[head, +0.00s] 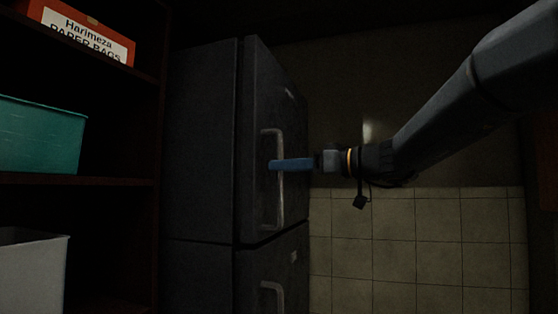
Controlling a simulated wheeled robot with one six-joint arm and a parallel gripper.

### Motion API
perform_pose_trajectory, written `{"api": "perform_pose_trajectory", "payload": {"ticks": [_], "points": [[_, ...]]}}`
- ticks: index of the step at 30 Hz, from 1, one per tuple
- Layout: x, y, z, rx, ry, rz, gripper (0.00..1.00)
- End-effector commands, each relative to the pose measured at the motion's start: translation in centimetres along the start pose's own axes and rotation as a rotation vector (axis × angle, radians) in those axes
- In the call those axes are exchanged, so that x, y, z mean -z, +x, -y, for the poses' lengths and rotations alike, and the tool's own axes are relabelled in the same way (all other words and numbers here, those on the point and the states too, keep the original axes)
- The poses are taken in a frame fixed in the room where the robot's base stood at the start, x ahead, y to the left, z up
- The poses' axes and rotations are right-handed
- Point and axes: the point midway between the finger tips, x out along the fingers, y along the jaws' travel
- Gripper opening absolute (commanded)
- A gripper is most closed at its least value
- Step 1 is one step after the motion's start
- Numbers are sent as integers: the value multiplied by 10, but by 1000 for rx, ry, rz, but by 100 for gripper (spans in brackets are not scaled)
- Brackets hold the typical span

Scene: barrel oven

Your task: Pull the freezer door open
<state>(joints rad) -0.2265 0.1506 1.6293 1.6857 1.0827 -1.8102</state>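A dark grey fridge-freezer (202,140) stands left of centre in the head view. Its upper door (262,95) looks shut, flush above the lower door (262,262). No label tells which door is the freezer. The upper door has a pale vertical bar handle (281,205). My gripper (273,165) reaches in from the right, level, with its blue fingers across the upper part of this handle. The fingers show edge-on as one bar, so I cannot tell whether they are open or closed around the handle.
The lower door has its own handle (272,290). A dark shelf (110,181) at the left holds an orange paper-bags box (85,32), a teal bin (40,135) and a white bin (32,272). A tiled wall (430,240) stands behind my arm at the right.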

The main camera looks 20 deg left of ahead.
Motion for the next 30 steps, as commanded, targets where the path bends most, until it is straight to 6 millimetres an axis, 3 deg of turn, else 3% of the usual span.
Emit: {"api": "perform_pose_trajectory", "payload": {"ticks": [6,15,21,30], "points": [[0,19,0,0,1,1,33],[-1,21,0,0,1,1,33],[-1,21,0,-1,1,2,1],[-1,20,0,3,1,2,0]]}}
